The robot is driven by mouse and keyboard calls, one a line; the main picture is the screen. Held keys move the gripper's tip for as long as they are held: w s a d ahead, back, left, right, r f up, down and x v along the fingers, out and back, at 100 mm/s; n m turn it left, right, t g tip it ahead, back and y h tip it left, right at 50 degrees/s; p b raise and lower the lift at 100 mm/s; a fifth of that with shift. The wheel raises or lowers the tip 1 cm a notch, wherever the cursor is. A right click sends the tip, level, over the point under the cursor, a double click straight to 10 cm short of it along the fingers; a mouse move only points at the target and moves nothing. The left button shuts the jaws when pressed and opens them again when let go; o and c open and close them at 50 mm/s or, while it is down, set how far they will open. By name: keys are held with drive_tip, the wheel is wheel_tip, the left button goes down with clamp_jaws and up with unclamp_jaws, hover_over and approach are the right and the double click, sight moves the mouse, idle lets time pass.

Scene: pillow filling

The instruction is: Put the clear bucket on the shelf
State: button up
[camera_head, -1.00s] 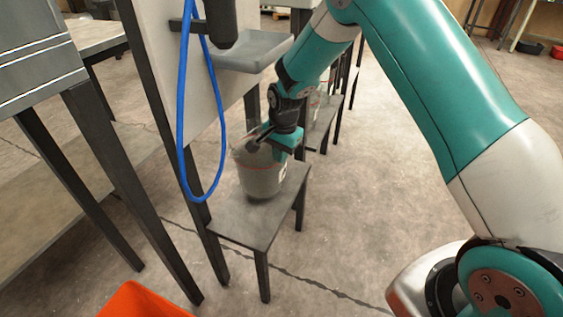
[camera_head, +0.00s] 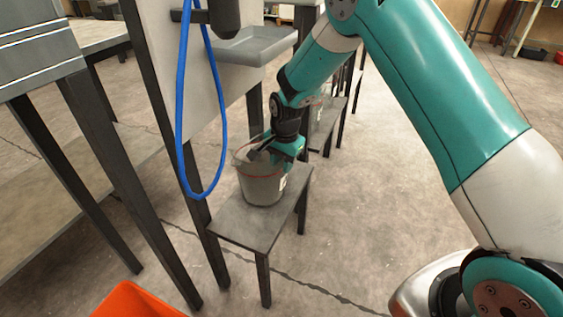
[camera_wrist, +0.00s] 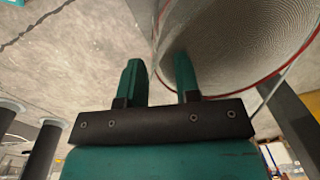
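The clear bucket (camera_head: 262,187), see-through grey with a red band near the rim, stands upright on a small grey bench (camera_head: 237,229) in the head view. My gripper (camera_head: 270,151) is at the bucket's rim, on its far right side. In the wrist view, the bucket's wide mouth (camera_wrist: 235,45) fills the upper right. My gripper's two fingers (camera_wrist: 158,80) are apart there, with the rim between them: one finger is over the inside, the other outside. I see a gap between the fingers and the wall. Which surface is the shelf is unclear; a grey ledge (camera_head: 255,47) sits higher behind.
A blue hose (camera_head: 181,120) hangs in a loop left of the bucket, beside a dark frame post. An orange container (camera_head: 135,302) is at the bottom left. Another bench (camera_head: 328,125) stands behind. The floor right of the bench is open.

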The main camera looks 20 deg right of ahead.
wheel_tip(320, 180, up, 8)
drive_tip(key=p, duration=0.2)
drive_tip(key=s+a+r+n+y, duration=0.1)
drive_tip(key=s+a+r+n, duration=0.1)
drive_tip(key=s+r+n, duration=0.35)
drive_tip(key=s+a+r+n+y, duration=0.1)
drive_tip(key=s+a+r+n, duration=0.2)
drive_tip(key=s+r, duration=0.45)
drive_tip(key=s+a+r+n+y, duration=0.1)
drive_tip(key=s+n, duration=0.4)
drive_tip(key=s, duration=0.5)
drive_tip(key=s+a+r+n, duration=0.1)
drive_tip(key=s+r+n, duration=0.3)
drive_tip(key=s, duration=0.5)
drive_tip(key=shift+s+n+g+y, duration=0.3)
drive_tip(key=shift+s+n+y, duration=0.05)
drive_tip(key=shift+y, duration=0.05)
drive_tip(key=shift+r, duration=0.1)
